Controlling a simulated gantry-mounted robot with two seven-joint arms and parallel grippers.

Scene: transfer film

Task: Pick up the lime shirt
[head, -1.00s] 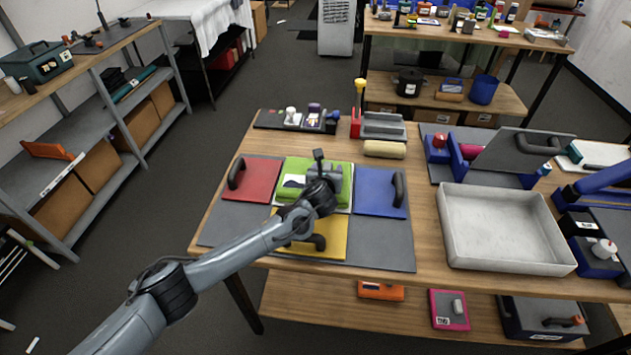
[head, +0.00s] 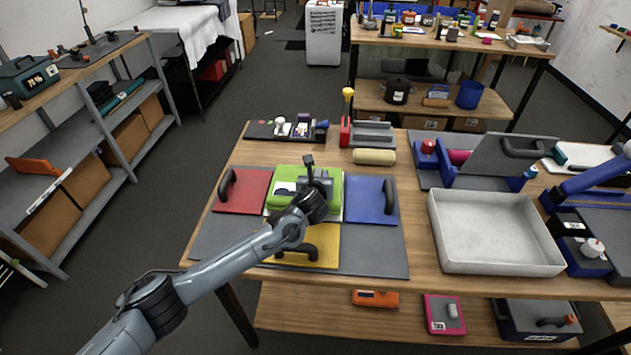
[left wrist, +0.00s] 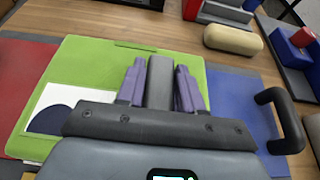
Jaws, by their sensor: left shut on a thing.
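The lime shirt (head: 284,201) is a bright green, thick flat piece with a white and dark blue print, among colored panels on a grey mat (head: 370,260). It fills the middle of the left wrist view (left wrist: 90,70). My left gripper (head: 318,180) is over its right part. In the left wrist view, the purple fingers (left wrist: 160,88) are closed on a dark grey upright bar like the handles on the other panels. The fingers and gripper body hide where this bar meets the green piece. My right gripper is in neither view.
Red (head: 247,195), blue (head: 365,203) and yellow (head: 322,240) panels with dark handles surround the lime piece closely. A beige roll (head: 374,157) lies behind. An empty white tray (head: 495,230) stands to the right.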

